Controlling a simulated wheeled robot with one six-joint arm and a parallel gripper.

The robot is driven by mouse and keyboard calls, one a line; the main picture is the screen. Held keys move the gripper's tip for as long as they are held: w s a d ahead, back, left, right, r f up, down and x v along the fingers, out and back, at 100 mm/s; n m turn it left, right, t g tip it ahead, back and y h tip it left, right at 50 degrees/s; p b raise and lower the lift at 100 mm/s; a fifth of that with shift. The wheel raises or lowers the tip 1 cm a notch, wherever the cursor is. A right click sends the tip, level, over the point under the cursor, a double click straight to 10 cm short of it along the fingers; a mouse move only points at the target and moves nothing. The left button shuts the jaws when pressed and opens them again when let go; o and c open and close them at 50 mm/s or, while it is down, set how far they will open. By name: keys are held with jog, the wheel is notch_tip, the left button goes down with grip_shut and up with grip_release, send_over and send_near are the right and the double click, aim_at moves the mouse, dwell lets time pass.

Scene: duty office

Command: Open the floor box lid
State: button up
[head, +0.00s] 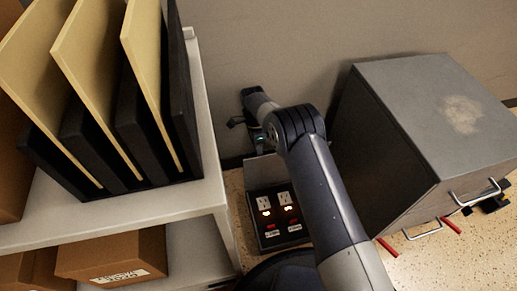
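The floor box (279,238) sits in the floor between the shelf and the grey cabinet. Its dark inside shows, with two pale sockets, small orange lights and red parts. Its grey lid (262,171) stands raised at the far edge of the box, partly hidden by my arm. My gripper (240,116) is beyond and above the lid, close to the wall. Its fingers are small and dark in the head view, and I cannot tell whether they are open or shut. No held object shows.
A white shelf (117,219) with a dark file rack (145,140) and cardboard boxes (112,254) stands close on the left. A grey cabinet (432,103) with metal handles stands on the right. The wall (300,50) is behind. Speckled floor (430,262) shows at lower right.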

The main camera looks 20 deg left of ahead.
jog(key=shift+o, duration=1.4)
jog(key=shift+w+r, duration=0.1)
jog(key=shift+r, duration=0.15)
jog(key=shift+r, duration=0.15)
jog(key=p+v, duration=0.3)
jog(key=v, duration=0.7)
jog(key=shift+r+p, duration=0.3)
jog(key=shift+p, duration=0.05)
jog(key=shift+a+f, duration=0.1)
jog(key=shift+f, duration=0.05)
jog(key=b+x, duration=0.3)
jog(key=x, duration=0.7)
jog(key=shift+f+b, duration=0.25)
jog(key=shift+b, duration=0.1)
jog(key=shift+r, duration=0.1)
